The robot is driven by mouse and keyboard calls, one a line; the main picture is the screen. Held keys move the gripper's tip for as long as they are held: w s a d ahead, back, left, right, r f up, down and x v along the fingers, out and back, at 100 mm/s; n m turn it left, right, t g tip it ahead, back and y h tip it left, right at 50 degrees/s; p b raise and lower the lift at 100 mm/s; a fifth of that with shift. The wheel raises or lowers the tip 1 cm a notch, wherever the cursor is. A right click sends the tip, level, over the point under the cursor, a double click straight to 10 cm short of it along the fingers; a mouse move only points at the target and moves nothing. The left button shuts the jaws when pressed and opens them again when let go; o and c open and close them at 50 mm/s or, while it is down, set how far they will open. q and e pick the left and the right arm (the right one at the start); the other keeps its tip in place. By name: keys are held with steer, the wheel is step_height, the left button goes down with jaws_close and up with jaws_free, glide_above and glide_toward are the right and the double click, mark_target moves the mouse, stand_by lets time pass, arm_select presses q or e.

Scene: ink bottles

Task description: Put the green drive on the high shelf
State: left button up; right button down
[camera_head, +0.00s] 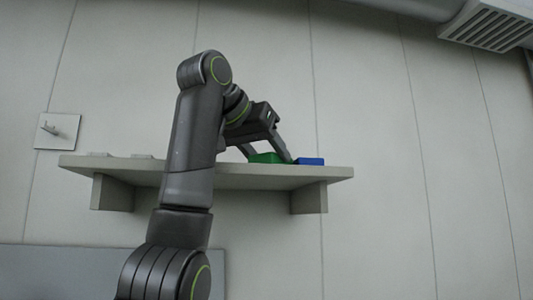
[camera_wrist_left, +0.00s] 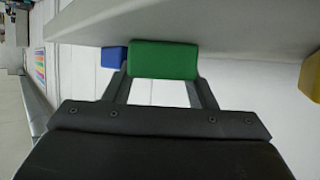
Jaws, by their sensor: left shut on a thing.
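The green drive (camera_head: 265,158) is at the top of the high shelf (camera_head: 240,176), near its right end. My left gripper (camera_head: 268,154) reaches over the shelf from the left and is shut on the green drive, one finger on each side. In the left wrist view the green drive (camera_wrist_left: 163,60) sits between the two fingers of the left gripper (camera_wrist_left: 160,82), close against the pale shelf surface (camera_wrist_left: 230,22). Whether it touches the shelf cannot be told for certain. My right gripper is in neither view.
A blue block (camera_head: 310,161) lies on the shelf just right of the green drive; it also shows in the left wrist view (camera_wrist_left: 112,57). Flat pale pieces (camera_head: 143,156) lie at the shelf's left. A yellow object (camera_wrist_left: 311,77) is at the wrist view's right edge.

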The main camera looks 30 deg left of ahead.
arm_select(q)
steer(key=shift+s+f, duration=0.1)
steer(key=shift+s, duration=0.15)
steer(key=o, duration=1.1)
steer(key=shift+o, duration=0.2)
steer(key=shift+w, duration=0.1)
steer(key=shift+r, duration=0.2)
steer(key=shift+s+r+b, duration=0.1)
steer(key=shift+s+b, duration=0.4)
steer(key=shift+b, duration=0.05)
steer(key=b+v, duration=0.4)
steer(key=v, duration=0.5)
steer(key=shift+s+a+r, duration=0.1)
steer(key=shift+s+r, duration=0.15)
steer(key=shift+s, duration=0.05)
steer(key=shift+s+a+r, duration=0.1)
steer(key=shift+s+r, duration=0.2)
steer(key=shift+s, duration=0.3)
